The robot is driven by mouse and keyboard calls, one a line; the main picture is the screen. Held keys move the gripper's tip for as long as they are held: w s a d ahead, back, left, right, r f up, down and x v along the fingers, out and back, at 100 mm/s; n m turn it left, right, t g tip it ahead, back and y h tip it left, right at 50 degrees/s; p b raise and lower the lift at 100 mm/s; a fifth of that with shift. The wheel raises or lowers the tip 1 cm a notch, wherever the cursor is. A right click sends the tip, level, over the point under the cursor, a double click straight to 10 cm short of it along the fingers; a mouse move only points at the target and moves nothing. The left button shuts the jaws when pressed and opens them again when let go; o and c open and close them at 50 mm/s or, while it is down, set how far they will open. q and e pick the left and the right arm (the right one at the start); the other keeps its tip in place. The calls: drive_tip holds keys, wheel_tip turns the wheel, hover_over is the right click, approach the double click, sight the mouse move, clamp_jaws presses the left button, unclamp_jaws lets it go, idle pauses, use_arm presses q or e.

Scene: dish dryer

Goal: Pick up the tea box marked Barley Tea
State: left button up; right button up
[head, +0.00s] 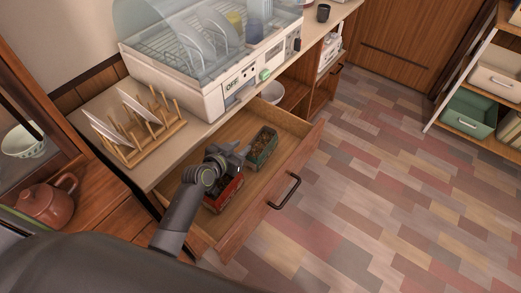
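Two tea boxes lie in the open drawer (256,183): a red box (227,192) with dark contents nearer me, and a green box (262,147) with brown contents farther back. Any lettering on them is too small to read, so I cannot tell which is marked Barley Tea. My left gripper (236,153) hangs over the drawer. It covers part of the red box and its tip is beside the green box. I cannot tell whether it touches either one, and its fingers are too small and dark to judge. My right gripper is not in view.
The dish dryer (205,100) with its clear cover stands on the counter above the drawer. A wooden rack (150,135) with plates is left of it. A reddish teapot (48,203) stands at the far left. The drawer front with its handle (285,192) faces open floor.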

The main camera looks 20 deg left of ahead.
use_arm(q)
drive_tip(key=shift+d+x, duration=0.2)
drive_tip(key=shift+x, duration=2.4)
clamp_jaws()
